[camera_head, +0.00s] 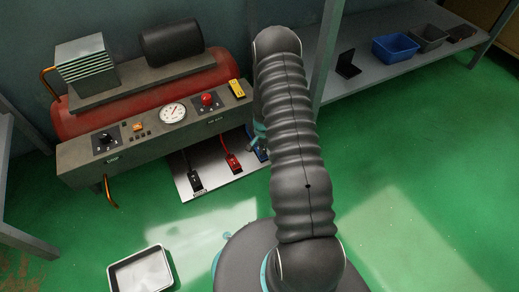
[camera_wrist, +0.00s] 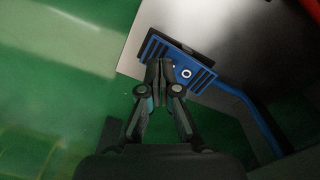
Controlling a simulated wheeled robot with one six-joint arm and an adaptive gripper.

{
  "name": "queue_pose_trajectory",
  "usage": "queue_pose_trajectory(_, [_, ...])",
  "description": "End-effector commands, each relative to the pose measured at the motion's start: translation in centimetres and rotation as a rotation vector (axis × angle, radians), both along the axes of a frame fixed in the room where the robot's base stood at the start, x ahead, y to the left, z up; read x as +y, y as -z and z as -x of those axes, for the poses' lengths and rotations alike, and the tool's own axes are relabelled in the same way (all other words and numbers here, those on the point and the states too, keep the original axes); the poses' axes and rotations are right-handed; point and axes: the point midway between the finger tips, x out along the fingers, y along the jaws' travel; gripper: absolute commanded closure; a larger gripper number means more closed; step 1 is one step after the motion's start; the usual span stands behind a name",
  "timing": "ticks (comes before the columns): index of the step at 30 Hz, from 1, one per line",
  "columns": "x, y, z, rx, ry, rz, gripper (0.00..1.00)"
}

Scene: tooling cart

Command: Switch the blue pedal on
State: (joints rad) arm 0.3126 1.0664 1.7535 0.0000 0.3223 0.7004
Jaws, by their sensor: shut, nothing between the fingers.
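The blue pedal (camera_wrist: 203,76) is in the wrist view, on a grey metal plate (camera_wrist: 222,28), with a blue bar running off to the lower right. My gripper (camera_wrist: 162,64) is shut and empty. Its fingertips overlap the near left part of the pedal in that view; I cannot tell whether they touch it. In the head view only a small part of the blue pedal (camera_head: 262,155) shows, beside my arm, which hides the rest. My gripper is mostly hidden there behind the arm.
A red pedal (camera_head: 233,163) and a black pedal (camera_head: 195,181) stand left of the blue one. A control panel (camera_head: 150,134) with a gauge is behind them. A shelf (camera_head: 385,75) with bins is at the right. A tray (camera_head: 140,273) lies on the green floor.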

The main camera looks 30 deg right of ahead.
Motion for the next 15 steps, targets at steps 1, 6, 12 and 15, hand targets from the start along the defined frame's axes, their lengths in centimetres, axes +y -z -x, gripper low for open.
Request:
queue_pose_trajectory(1, [0.0, -0.6, 0.0, 0.0, 0.0, 0.0, 1.0])
queue_pose_trajectory(6, [0.0, -1.8, -0.1, -0.001, 0.0, 0.0, 1.0])
queue_pose_trajectory(12, [0.0, -3.1, 0.0, -0.001, 0.0, 0.0, 1.0])
queue_pose_trajectory(15, [0.0, -3.8, 0.0, -0.001, 0.0, 0.0, 1.0])
